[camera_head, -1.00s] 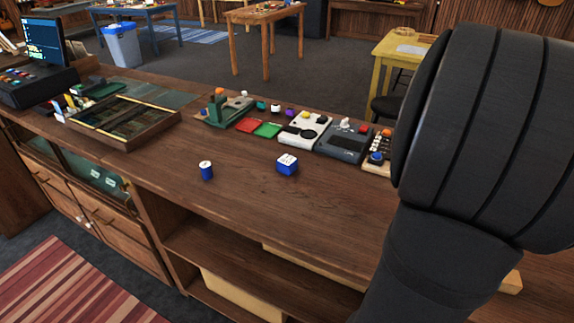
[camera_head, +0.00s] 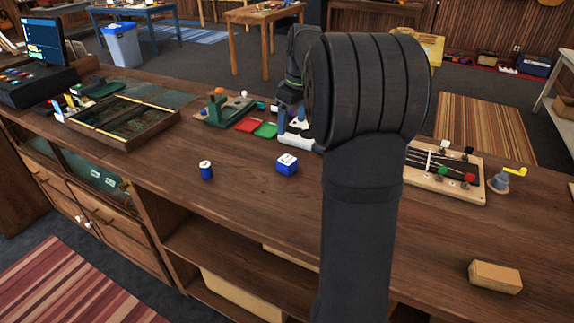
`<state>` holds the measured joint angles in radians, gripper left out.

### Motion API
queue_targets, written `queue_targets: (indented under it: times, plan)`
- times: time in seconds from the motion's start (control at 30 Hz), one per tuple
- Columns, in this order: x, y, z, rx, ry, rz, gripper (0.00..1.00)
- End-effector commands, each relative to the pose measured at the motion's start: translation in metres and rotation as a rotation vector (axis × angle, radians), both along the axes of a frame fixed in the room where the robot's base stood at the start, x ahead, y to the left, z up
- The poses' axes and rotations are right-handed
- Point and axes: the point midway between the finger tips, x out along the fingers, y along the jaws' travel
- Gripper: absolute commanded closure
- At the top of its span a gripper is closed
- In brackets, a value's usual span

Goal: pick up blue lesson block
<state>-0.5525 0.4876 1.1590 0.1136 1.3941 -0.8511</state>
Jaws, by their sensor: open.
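The blue lesson block (camera_head: 287,164), a small blue cube with a white marked top, sits on the wooden counter (camera_head: 250,205) near the middle of the camera_head view. A small blue cylinder (camera_head: 206,172) with a white top stands to its left. My gripper (camera_head: 297,134) shows only in part, just behind and above the block in the picture, and is open. My dark arm hides much of it. I see no contact with the block, and the exact gap between them is unclear.
Red (camera_head: 248,124) and green (camera_head: 266,130) pads and a green stand (camera_head: 222,110) lie behind the block. A wooden tray (camera_head: 124,122) is at left. A stringed board (camera_head: 445,172) and tan box (camera_head: 495,277) are at right. The counter before the block is clear.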

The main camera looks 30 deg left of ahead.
Motion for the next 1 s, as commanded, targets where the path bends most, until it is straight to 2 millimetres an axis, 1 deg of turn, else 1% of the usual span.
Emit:
queue_targets:
  times: [0.03,0.1,0.3,0.4,0.5,0.77,1.0]
  plan:
    - [0.000,0.001,-0.011,-0.002,0.004,-0.001,0.29]
    - [0.000,0.003,-0.027,-0.003,0.005,0.000,0.29]
    - [0.002,0.009,-0.070,-0.003,0.005,0.000,0.29]
    - [0.003,0.011,-0.088,-0.003,0.004,-0.001,0.29]
    - [0.003,0.014,-0.100,-0.002,0.001,-0.001,0.29]
    - [0.005,0.016,-0.114,-0.002,0.002,-0.002,0.29]
    - [0.011,0.021,-0.148,-0.003,0.003,-0.002,0.29]
